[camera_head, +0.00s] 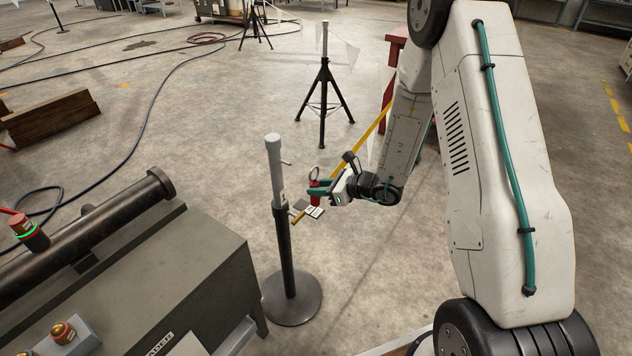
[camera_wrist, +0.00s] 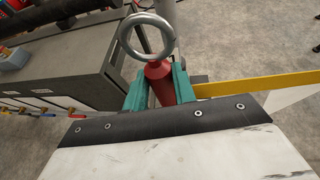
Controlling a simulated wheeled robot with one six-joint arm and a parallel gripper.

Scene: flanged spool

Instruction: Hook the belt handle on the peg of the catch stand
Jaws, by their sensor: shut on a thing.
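The belt handle (camera_head: 314,183) is a red grip with a metal ring on its top end; its red body (camera_wrist: 160,82) and ring (camera_wrist: 146,35) also show in the wrist view. My gripper (camera_head: 318,189) is shut on the red grip, with its teal fingers on both sides and the ring standing clear above. The catch stand (camera_head: 283,240) is a dark post with a grey upper part on a round base. Its short peg (camera_head: 287,163) sticks out to the right near the top. The handle is to the right of the post, and the ring appears apart from the peg.
A yellow belt (camera_head: 376,124) runs from the handle area up to a red post (camera_head: 394,68) behind my arm. A grey cabinet (camera_head: 205,285) with a dark pipe (camera_head: 95,222) stands at the left. A tripod stand (camera_head: 323,95) is behind. Open floor surrounds the catch stand's right side.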

